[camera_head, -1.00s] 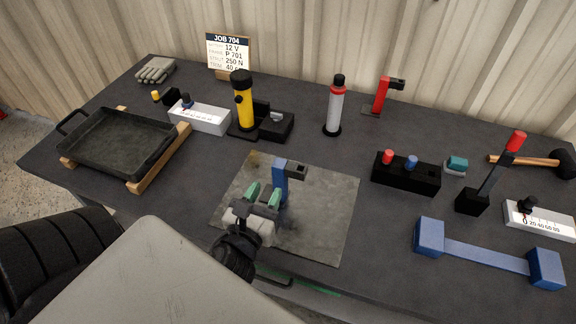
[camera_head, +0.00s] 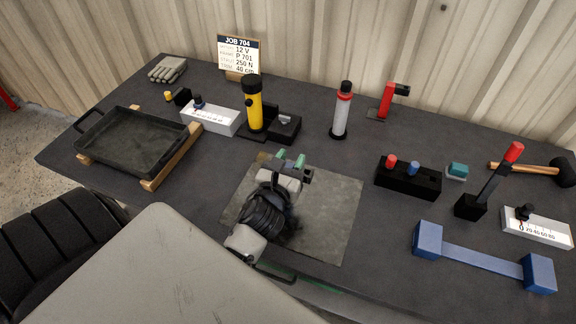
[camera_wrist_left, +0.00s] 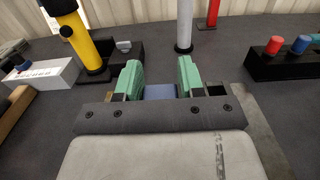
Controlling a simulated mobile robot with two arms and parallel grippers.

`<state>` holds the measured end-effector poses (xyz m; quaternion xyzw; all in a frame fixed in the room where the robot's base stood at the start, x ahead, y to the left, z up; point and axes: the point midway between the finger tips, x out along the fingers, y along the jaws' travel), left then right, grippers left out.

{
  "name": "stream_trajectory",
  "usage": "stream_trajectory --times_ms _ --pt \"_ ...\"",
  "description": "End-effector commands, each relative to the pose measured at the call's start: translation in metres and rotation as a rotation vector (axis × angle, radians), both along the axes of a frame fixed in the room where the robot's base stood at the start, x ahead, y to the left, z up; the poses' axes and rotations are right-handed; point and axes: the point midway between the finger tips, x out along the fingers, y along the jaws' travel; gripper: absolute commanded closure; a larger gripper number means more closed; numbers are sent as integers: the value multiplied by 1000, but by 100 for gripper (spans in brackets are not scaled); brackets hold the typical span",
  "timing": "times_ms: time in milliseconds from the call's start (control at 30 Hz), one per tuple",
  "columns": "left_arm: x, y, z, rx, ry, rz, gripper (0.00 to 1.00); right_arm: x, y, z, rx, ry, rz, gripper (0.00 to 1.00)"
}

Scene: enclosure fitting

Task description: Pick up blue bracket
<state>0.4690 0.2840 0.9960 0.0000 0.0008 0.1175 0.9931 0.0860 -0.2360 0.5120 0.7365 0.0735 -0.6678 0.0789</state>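The blue bracket is mostly hidden behind my left gripper in the head view. Part of its blue face (camera_wrist_left: 160,91) shows in the left wrist view, between the two green fingers. My left gripper (camera_head: 290,161) is over the grey mat (camera_head: 335,215), with its fingers on either side of the bracket. It also shows in the left wrist view (camera_wrist_left: 159,80). The bracket's foot is hidden. My right gripper is not in view.
A yellow flashlight (camera_head: 255,105) on a black base and a white box (camera_head: 210,119) stand behind left. A grey-red cylinder (camera_head: 341,110) and a red bracket (camera_head: 387,100) stand behind. A black block with buttons (camera_head: 407,179) and a blue bar (camera_head: 482,257) are to the right.

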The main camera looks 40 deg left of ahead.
Motion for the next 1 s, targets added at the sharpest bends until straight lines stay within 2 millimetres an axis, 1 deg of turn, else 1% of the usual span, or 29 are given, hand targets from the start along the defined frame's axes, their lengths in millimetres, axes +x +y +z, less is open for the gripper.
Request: stream_trajectory --times_ms 133,300,367,400,767,867,967,1000 --pt "0 0 0 0 0 0 62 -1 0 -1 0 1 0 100" --pt "0 0 0 0 0 0 88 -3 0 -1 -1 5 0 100" --pt "0 0 0 0 0 0 97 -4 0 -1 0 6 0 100" --pt "-1 0 0 0 0 0 100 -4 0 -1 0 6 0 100" --pt "0 0 3 0 -2 -1 100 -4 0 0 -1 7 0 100" --pt "0 0 10 2 -4 -2 100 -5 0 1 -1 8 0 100" --pt "0 0 22 4 -5 -3 100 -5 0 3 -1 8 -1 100" --pt "0 0 29 6 -6 -4 100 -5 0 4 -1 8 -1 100"
